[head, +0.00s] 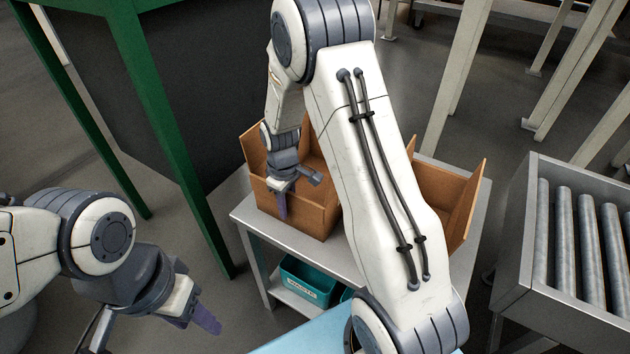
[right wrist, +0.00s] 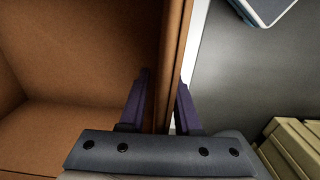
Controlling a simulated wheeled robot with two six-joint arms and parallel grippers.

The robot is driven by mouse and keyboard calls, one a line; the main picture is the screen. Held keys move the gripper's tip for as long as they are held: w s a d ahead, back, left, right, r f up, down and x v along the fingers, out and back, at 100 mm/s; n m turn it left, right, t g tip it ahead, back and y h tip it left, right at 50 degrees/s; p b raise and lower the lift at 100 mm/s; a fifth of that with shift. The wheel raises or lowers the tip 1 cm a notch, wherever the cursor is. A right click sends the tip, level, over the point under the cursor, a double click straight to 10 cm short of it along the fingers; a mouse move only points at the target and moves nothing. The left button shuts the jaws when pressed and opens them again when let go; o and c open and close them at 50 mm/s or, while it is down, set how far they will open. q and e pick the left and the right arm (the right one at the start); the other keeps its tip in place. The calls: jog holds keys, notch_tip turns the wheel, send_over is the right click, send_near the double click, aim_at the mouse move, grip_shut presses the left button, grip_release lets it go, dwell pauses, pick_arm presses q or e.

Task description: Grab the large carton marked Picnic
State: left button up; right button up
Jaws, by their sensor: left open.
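An open brown carton (head: 292,212) stands on the metal table to the left of my right arm. Another open brown carton (head: 456,195) stands to the right, partly hidden behind that arm. No Picnic marking shows on either. My right gripper (head: 283,205) is at the near wall of the left carton. In the right wrist view, its purple fingers (right wrist: 161,100) straddle a carton wall (right wrist: 172,60), one on each side; whether they press on it is unclear. My left gripper (head: 207,320) is open and empty at the lower left, away from both cartons.
The grey metal table (head: 262,232) holds the cartons. A teal bin (head: 305,284) with a white label sits on its lower shelf. A roller conveyor (head: 580,240) stands at the right, and a green frame (head: 160,130) at the left. A pale blue surface (head: 310,335) lies in front.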

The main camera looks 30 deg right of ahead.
grip_shut()
dwell(1.2)
